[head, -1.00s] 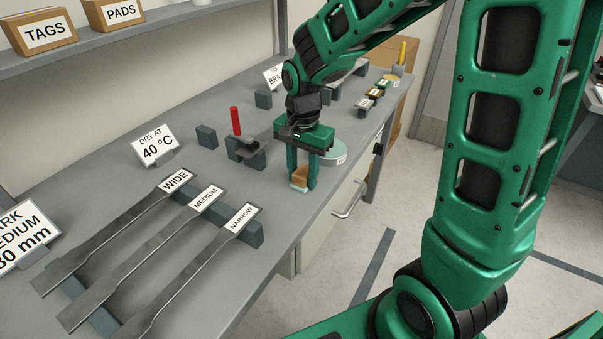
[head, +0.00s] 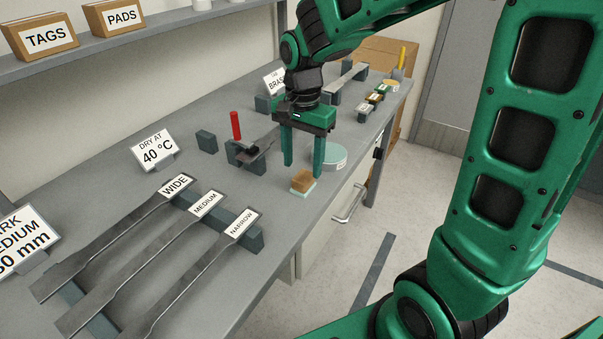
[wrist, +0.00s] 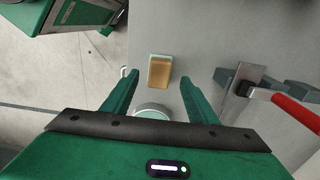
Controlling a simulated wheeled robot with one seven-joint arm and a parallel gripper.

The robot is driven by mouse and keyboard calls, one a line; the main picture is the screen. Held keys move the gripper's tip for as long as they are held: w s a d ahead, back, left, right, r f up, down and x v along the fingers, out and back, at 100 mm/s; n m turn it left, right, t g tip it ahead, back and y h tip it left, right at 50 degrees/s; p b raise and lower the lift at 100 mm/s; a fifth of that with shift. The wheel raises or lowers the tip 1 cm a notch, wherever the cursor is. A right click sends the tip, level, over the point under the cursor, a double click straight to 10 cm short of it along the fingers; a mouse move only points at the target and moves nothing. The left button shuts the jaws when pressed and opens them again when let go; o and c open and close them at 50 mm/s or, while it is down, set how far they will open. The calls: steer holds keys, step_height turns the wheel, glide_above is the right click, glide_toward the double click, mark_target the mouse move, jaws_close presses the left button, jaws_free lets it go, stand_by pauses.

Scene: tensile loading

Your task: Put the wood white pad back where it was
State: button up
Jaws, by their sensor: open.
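The wood pad (head: 303,181) is a small brown block with a pale mint-white layer under it. It rests on the bench near the front edge, and it also shows in the wrist view (wrist: 160,73) beyond my fingertips. My gripper (head: 303,170) is open and empty, with its fingers pointing down just behind and above the pad. In the wrist view my gripper (wrist: 158,88) has its fingers spread wide, and nothing is between them. The pad is apart from both fingers.
A round pale green-lidded tin (head: 333,156) stands right of the pad. A red-handled tool (head: 236,126) and a clamped metal strip stand behind. Labelled metal strips (head: 180,245) lie at the left on dark bars. Small coloured blocks (head: 372,100) sit farther back. The bench's front edge is close.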

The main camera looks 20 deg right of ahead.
mark_target(303, 176)
step_height(303, 176, up, 6)
steer(key=s+d+f+n, duration=0.2)
steer(key=s+d, duration=0.7)
steer(key=s, duration=0.2)
steer(key=s+d+f+n, duration=0.2)
steer(key=s+d, duration=0.7)
steer(key=s, duration=0.3)
steer(key=shift+s, duration=0.15)
steer(key=shift+f, duration=0.1)
steer(key=shift+w+f, duration=0.25)
steer(key=shift+w, duration=0.35)
